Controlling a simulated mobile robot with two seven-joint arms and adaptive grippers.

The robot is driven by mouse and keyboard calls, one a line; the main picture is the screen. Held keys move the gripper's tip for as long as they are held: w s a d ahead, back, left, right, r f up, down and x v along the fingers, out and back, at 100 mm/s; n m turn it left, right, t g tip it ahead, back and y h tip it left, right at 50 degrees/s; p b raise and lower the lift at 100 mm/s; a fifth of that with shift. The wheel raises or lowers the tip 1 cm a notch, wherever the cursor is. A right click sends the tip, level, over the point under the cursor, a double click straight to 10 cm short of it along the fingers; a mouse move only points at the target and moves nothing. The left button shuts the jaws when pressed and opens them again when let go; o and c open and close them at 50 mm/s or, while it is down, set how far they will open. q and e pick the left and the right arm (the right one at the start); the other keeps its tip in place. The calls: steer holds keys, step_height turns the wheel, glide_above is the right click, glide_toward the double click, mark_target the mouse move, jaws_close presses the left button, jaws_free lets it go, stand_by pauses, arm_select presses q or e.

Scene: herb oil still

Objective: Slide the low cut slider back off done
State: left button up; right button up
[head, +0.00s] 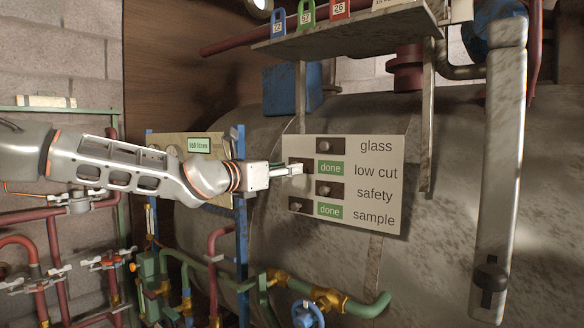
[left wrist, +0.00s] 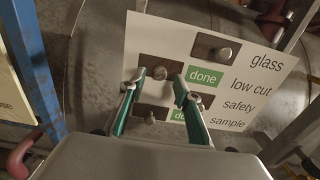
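The white panel (head: 383,148) on the still has rows for glass, low cut, safety and sample. The low cut slider (left wrist: 160,73) is a round knob on a dark plate at the left of its row, and the green "done" label (head: 331,168) shows uncovered to its right. My left gripper (head: 298,169) is at the low cut slider. In the left wrist view its fingers (left wrist: 159,82) stand apart, one on either side of the knob; I cannot tell whether they touch it. In the head view the gripper mostly hides the knob. My right gripper is not in view.
The glass slider (head: 331,144) and safety slider (head: 325,190) stand right, covering their labels. The sample slider (head: 298,206) stands left, its "done" showing. A shelf (head: 345,38) with coloured tags overhangs the panel. Pipes and a blue valve wheel (head: 307,312) lie below.

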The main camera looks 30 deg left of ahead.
arm_select(q)
steer(key=shift+w+d, duration=0.1)
steer(key=shift+w, duration=1.35)
jaws_close()
